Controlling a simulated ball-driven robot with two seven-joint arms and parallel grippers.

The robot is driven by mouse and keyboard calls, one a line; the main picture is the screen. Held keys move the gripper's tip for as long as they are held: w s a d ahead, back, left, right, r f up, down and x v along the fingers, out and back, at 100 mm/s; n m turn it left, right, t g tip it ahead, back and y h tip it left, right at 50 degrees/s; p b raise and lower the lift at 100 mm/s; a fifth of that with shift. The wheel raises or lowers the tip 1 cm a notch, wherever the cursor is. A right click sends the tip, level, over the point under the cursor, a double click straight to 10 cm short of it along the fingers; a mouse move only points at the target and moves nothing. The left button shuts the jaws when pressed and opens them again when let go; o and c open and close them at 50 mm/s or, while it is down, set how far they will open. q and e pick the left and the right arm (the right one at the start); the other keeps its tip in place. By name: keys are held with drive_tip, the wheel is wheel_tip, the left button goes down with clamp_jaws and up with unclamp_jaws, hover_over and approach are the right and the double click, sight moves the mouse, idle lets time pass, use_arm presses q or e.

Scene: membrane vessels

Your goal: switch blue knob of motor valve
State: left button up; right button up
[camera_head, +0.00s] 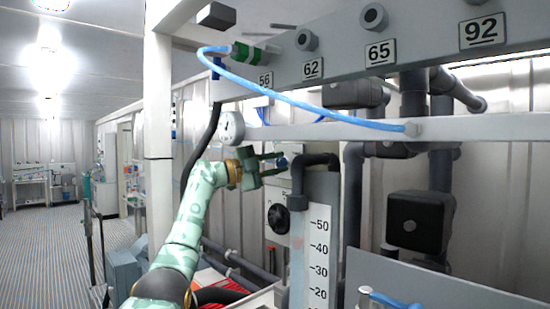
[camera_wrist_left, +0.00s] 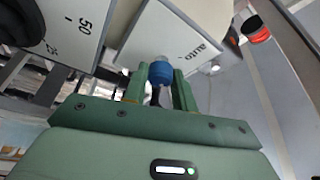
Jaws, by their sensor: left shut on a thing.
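The blue knob (camera_wrist_left: 160,72) shows in the left wrist view, in front of a white box face (camera_wrist_left: 172,38) marked "auto". My left gripper (camera_wrist_left: 168,84) has its two green fingers around the blue knob and is shut on it. In the head view my left gripper (camera_head: 272,167) reaches in from the left to the upper part of a white valve box (camera_head: 271,224). A small bit of the blue knob (camera_head: 282,162) shows at the fingertips there. My right gripper is not in view.
A black dial (camera_head: 279,218) is on the box below my gripper. A round gauge (camera_head: 231,128) hangs just above my left wrist. A scaled column (camera_head: 318,240) stands close on the right. A blue hose (camera_head: 300,100) runs above along the numbered rail (camera_head: 340,50).

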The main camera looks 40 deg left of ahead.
use_arm(q)
drive_tip(key=shift+m+g+p, duration=0.4)
drive_tip(key=shift+m+p, duration=0.3)
drive_tip(key=shift+m, duration=0.4)
drive_tip(key=o, duration=1)
